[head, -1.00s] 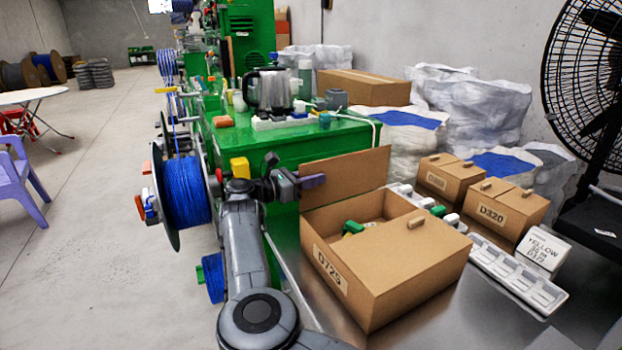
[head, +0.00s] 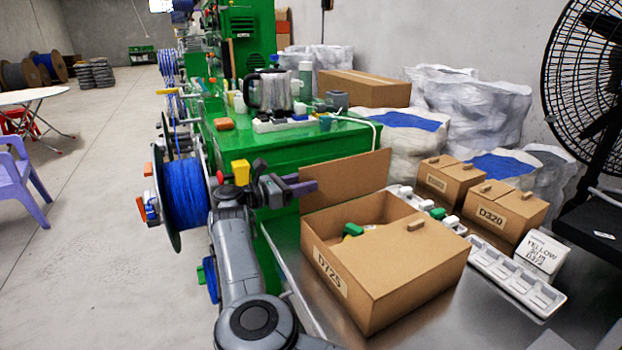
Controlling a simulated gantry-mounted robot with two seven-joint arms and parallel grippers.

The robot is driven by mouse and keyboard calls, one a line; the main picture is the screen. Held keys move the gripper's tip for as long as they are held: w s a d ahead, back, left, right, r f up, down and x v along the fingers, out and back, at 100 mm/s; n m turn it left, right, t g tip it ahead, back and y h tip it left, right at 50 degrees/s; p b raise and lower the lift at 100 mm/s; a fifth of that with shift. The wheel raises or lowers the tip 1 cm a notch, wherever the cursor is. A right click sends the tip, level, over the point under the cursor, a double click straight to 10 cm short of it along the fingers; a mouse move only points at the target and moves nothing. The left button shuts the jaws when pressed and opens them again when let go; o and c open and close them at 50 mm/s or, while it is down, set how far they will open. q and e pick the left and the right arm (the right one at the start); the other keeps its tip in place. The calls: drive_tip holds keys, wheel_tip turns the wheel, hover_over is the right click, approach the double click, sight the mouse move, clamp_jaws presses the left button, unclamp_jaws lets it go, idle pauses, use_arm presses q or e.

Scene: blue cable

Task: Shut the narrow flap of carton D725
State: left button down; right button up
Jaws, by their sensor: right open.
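Carton D725 (head: 352,290) is a brown cardboard box on the metal table, its label facing front left. One flap (head: 345,178) stands upright at its far left side. Another flap with a small tab (head: 425,245) lies flat over the near right part. The other part is open, with green and pale items (head: 353,230) inside. My right gripper (head: 304,187) has purple fingers and is open and empty. Its fingertips are at the left end of the upright flap and overlap it in the picture; I cannot tell if they touch. My left gripper is not in view.
Carton D320 (head: 505,215) and another small carton (head: 446,180) stand at the right behind a white tray (head: 515,282). A white box (head: 542,253) sits by the tray. A green machine bench (head: 290,150) with a kettle (head: 272,92) and a blue cable reel (head: 185,193) are at the left.

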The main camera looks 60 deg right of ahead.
use_arm(q)
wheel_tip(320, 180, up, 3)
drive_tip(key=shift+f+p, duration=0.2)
drive_tip(key=shift+p, duration=0.8)
use_arm(e)
drive_tip(key=v, duration=0.7)
drive_tip(key=shift+w+a, duration=0.2)
drive_tip(key=shift+a, duration=0.15)
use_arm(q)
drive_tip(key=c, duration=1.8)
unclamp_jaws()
